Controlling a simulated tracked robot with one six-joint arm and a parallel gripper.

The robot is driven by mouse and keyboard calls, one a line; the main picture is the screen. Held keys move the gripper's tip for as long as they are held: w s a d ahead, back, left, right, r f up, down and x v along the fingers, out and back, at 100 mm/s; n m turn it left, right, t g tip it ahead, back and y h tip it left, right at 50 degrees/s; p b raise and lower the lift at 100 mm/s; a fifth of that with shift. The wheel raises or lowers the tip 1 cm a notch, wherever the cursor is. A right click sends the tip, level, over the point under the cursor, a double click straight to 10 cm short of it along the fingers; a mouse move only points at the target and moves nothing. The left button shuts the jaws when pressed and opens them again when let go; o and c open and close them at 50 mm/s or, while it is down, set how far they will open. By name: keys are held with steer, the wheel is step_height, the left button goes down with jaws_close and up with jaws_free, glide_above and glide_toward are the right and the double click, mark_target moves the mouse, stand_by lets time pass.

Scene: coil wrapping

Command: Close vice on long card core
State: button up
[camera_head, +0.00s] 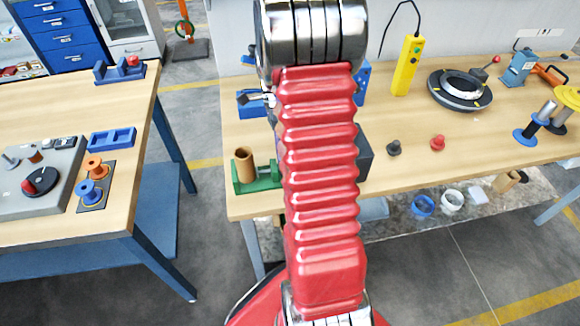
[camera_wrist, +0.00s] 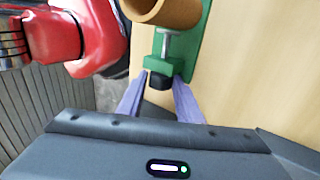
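A green vice (camera_head: 268,178) stands near the left end of the right-hand workbench in the head view, and a brown card core (camera_head: 244,166) stands upright in it. In the wrist view the core (camera_wrist: 165,10) is cut off at the top edge, beside the green vice body (camera_wrist: 190,52). The vice's metal screw ends in a black knob (camera_wrist: 160,80). My gripper (camera_wrist: 160,82) has one fingertip on each side of this knob, very close to it. I cannot tell whether both fingers press on it. My gripper is hidden behind my red arm in the head view.
The right-hand workbench (camera_head: 420,170) also holds a black knob, a red knob (camera_head: 437,142), a yellow pendant (camera_head: 407,66) and a black ring fixture (camera_head: 440,98). A second workbench (camera_head: 50,227) stands at the left, with a floor gap between them.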

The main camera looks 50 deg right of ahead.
steer(key=shift+s+a+f, duration=0.2)
steer(key=shift+s+f, duration=0.15)
steer(key=shift+f, duration=0.05)
steer(key=shift+s+a+r+t+h, duration=0.15)
steer(key=shift+t+h, duration=0.3)
steer(key=shift+t, duration=0.25)
steer(key=shift+s+f+t+h, duration=0.1)
steer(key=shift+t+h, duration=0.35)
steer(key=shift+t, duration=0.25)
steer(key=shift+r, duration=0.15)
steer(key=shift+s+a+t+h, duration=0.1)
steer(key=shift+s+t+h, duration=0.05)
steer(key=shift+t+h, duration=1.2)
steer(key=shift+t+y, duration=0.25)
steer(key=shift+t, duration=0.1)
